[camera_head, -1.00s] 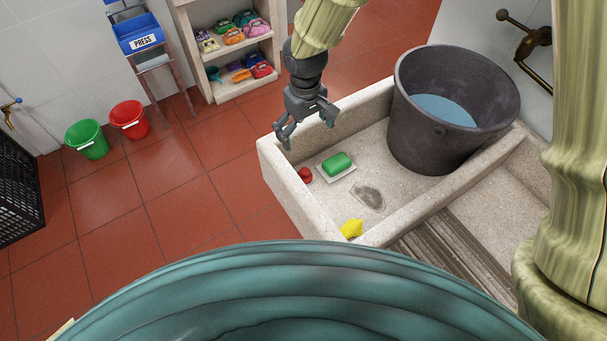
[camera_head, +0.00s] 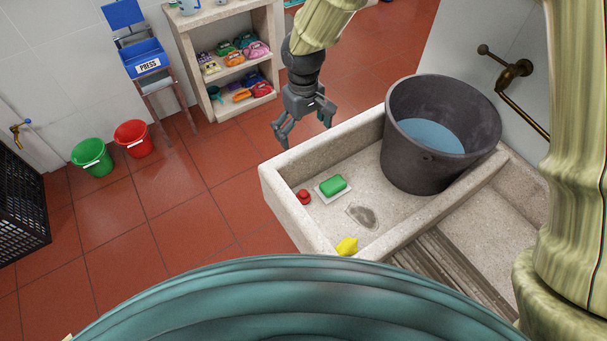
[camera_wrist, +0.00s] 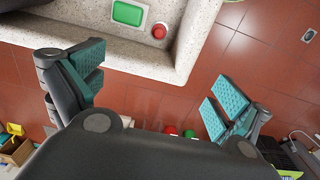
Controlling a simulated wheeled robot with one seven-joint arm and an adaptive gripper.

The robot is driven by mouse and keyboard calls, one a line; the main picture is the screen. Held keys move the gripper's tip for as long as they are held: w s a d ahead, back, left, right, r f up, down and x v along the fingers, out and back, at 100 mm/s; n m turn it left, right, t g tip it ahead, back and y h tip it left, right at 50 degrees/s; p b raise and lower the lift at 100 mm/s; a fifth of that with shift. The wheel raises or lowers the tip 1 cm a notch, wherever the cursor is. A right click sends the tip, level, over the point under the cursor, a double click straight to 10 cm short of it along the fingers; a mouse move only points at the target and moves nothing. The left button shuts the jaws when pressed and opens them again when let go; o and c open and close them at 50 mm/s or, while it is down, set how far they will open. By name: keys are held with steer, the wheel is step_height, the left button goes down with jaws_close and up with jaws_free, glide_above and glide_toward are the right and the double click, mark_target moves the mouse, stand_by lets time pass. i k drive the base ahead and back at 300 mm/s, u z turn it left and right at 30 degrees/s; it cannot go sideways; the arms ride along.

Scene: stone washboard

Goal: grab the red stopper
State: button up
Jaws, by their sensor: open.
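The red stopper (camera_head: 304,196) is a small round piece on the floor of the stone basin (camera_head: 288,204), close to its left wall. It also shows in the wrist view (camera_wrist: 159,31), near the basin's corner. My gripper (camera_head: 304,138) is open and empty, above and behind the stopper in the head view, by the basin's back left edge. In the wrist view its two teal-padded fingers (camera_wrist: 155,90) are wide apart, with the basin rim and floor tiles showing between them. The stopper lies beyond the fingers, untouched.
A green soap (camera_head: 333,185) on a white dish lies right beside the stopper. A dark bucket of water (camera_head: 400,155) fills the basin's back right. A yellow object (camera_head: 347,246) sits at the front corner.

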mark_target(302, 196)
steer(key=u, duration=0.05)
steer(key=k, duration=1.5)
steer(key=z, duration=0.05)
